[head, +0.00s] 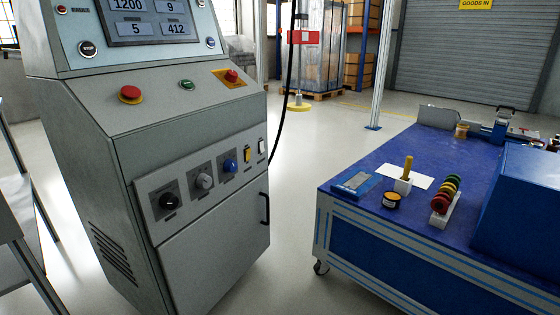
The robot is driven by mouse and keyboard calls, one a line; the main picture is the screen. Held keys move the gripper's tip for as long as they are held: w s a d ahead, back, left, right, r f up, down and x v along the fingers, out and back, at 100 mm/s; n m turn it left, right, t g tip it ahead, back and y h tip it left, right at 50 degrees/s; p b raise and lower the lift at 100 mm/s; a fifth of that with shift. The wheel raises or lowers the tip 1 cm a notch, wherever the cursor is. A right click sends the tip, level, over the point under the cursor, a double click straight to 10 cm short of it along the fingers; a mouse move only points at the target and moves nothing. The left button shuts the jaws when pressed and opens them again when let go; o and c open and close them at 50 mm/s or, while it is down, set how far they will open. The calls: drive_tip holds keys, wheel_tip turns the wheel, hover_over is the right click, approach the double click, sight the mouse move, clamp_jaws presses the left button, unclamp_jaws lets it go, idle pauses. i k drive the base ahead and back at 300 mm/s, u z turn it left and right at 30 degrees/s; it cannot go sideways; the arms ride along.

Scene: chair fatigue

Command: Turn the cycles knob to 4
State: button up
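A grey control cabinet stands at the left of the head view. Its front carries a panel (187,205) with three knobs in a row: a black knob (169,201), a grey knob (205,181) and a blue knob (230,165). The labels and scales around them are too small to read, so I cannot tell which is the cycles knob or where any pointer stands. The screen (147,18) above shows 1200, 9, 5 and 412. My gripper is not in view.
Red buttons (131,94) and a green button (187,85) sit on the sloping console. Yellow and white switches are right of the knobs, above a door handle (264,208). A blue-topped bench (350,205) with small items stands right. Floor lies clear between cabinet and bench.

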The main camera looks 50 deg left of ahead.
sight(230, 166)
drive_tip(key=u, duration=0.05)
drive_tip(key=i, duration=0.7)
drive_tip(key=u, duration=0.75)
drive_tip(key=i, duration=0.65)
drive_tip(key=u, duration=0.6)
